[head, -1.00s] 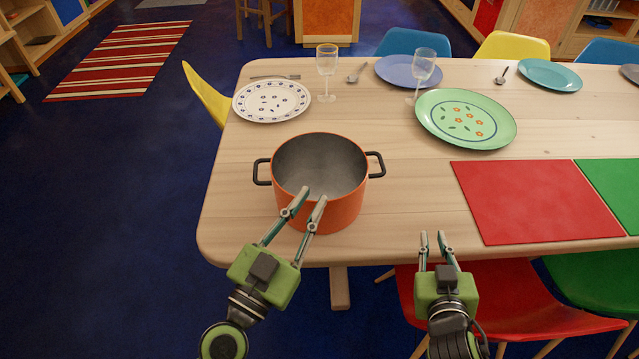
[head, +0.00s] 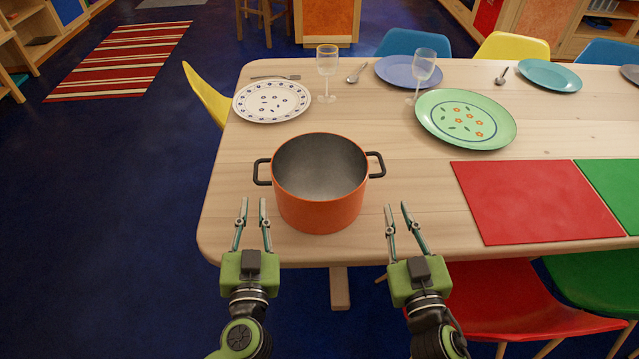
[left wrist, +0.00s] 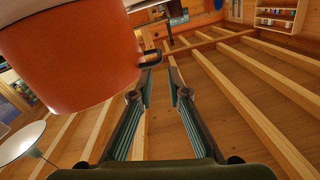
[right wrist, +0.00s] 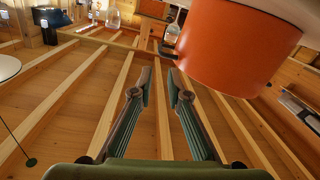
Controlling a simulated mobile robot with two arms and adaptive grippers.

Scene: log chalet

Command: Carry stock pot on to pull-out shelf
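The orange stock pot (head: 320,205) stands upright and empty on the wooden table, with a black handle on its left and another on its right. My left gripper (head: 253,200) is open and empty, in front of and to the left of the pot. My right gripper (head: 397,207) is open and empty, in front of and to the right of the pot. The pot also shows at the upper left of the left wrist view (left wrist: 75,55) and at the upper right of the right wrist view (right wrist: 230,45). I cannot make out the pull-out shelf.
The table (head: 230,225) holds a white patterned plate (head: 271,101), a green plate (head: 466,119), two glasses and a red mat (head: 536,201). A red chair (head: 510,300) is at the front right.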

